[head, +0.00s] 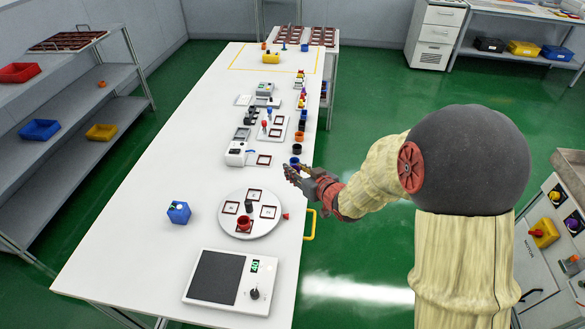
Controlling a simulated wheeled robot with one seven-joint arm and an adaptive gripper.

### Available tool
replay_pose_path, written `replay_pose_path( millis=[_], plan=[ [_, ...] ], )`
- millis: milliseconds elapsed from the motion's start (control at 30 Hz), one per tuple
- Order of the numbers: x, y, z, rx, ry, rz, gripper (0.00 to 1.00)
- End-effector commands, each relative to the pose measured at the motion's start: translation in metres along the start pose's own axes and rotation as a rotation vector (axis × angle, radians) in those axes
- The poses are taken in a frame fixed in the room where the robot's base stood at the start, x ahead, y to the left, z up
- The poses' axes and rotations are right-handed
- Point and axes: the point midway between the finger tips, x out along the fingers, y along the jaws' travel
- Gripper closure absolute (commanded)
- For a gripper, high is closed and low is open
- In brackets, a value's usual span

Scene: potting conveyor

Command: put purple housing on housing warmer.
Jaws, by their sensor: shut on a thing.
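My gripper (294,171) is over the right edge of the long white table (150,200), near its middle, with its fingers pointing left. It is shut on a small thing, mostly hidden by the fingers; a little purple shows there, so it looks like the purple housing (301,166). A dark blue round part (295,160) is just beyond the fingers; I cannot tell if they touch. The housing warmer appears to be the white unit (233,281) with a dark flat plate, a green display and a knob, at the table's near end. Its plate is bare.
A round white turntable (264,227) with framed pads and a red cup (244,223) lies between gripper and warmer. Several small parts and devices line the table's right side. A yellow handle (310,226) sticks out there.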

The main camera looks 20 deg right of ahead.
Motion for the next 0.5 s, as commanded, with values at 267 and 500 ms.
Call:
replay_pose_path(
  millis=[267, 500],
  plan=[
    [-0.058, -0.013, -0.001, 0.001, -0.001, 0.001, 0.84],
    [-0.084, -0.019, -0.001, 0.0, -0.001, 0.0, 0.85]
  ],
)
